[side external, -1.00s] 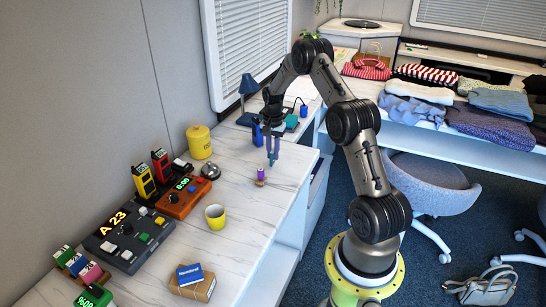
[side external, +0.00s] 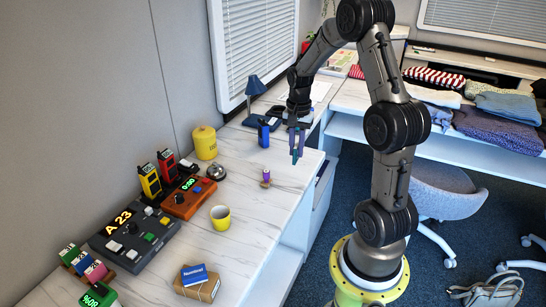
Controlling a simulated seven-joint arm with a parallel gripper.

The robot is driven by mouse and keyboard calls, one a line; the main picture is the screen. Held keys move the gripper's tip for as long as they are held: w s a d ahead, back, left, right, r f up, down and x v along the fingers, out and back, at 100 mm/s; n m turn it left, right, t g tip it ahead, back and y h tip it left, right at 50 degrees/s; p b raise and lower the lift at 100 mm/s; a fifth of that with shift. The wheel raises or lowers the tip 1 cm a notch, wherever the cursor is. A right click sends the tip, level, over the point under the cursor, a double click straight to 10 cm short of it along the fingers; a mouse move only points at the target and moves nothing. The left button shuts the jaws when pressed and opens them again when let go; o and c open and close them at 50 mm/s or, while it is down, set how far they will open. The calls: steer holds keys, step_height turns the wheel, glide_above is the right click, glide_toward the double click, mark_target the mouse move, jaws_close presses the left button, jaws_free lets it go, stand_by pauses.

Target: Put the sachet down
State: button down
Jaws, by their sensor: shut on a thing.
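My gripper (side external: 297,152) points down over the right part of the white marble-look counter (side external: 235,165), near its right edge. It is shut on the sachet, which shows only as a thin, small teal sliver (side external: 294,159) between and below the fingers. Its print and full outline are too small to tell. The gripper appears to be above the counter top, but the exact gap cannot be told. A small purple item on a light base (side external: 265,178) stands to the left of and nearer than the gripper.
A blue canister (side external: 263,134) stands close left of the gripper, with a blue lamp (side external: 255,88) behind. A yellow cup (side external: 220,217), boxes (side external: 197,287), a silver bell (side external: 216,172), a yellow tin (side external: 204,143) and control panels (side external: 135,236) occupy the left and front. Counter around the purple item is clear.

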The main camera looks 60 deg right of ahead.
steer(key=w+a+f+n, duration=0.1)
steer(key=w+a+n, duration=0.6)
steer(key=a, duration=0.6)
steer(key=w+a+f+n, duration=0.1)
steer(key=w+a+n, duration=0.7)
steer(key=a, duration=0.5)
steer(key=shift+w+a+f+n, duration=0.2)
steer(key=shift+a+n, duration=0.1)
steer(key=shift+n, duration=0.8)
